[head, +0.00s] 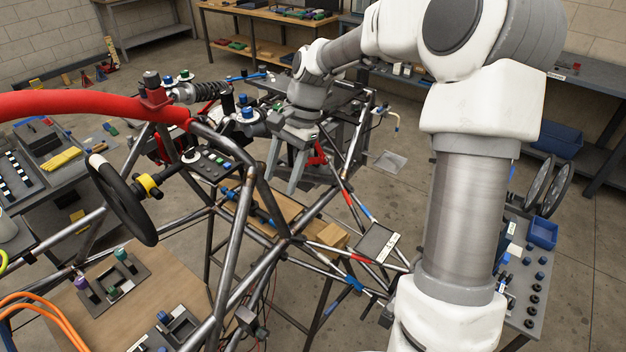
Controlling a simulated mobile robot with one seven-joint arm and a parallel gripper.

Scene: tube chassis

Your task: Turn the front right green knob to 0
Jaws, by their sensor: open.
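A small green knob (277,107) shows beside my gripper's body, near the right damper with blue knobs (247,112). Another green knob (186,74) sits on the left damper (200,91) at the red mount, next to a blue knob. I cannot tell for certain which is the front right one, and their dial marks are too small to read. My gripper (282,184) points down over the chassis tubes, with its two grey fingers apart and nothing between them. The gripper body hides part of the area behind it. The fingers appear apart from both green knobs.
Metal tubes of the chassis (232,250) surround my gripper. A red padded tube (95,105) and a black steering wheel (122,200) stand at left. A wooden board (70,320) holds more coloured knobs. A grey side table (520,312) is at right. Open floor lies beyond the chassis.

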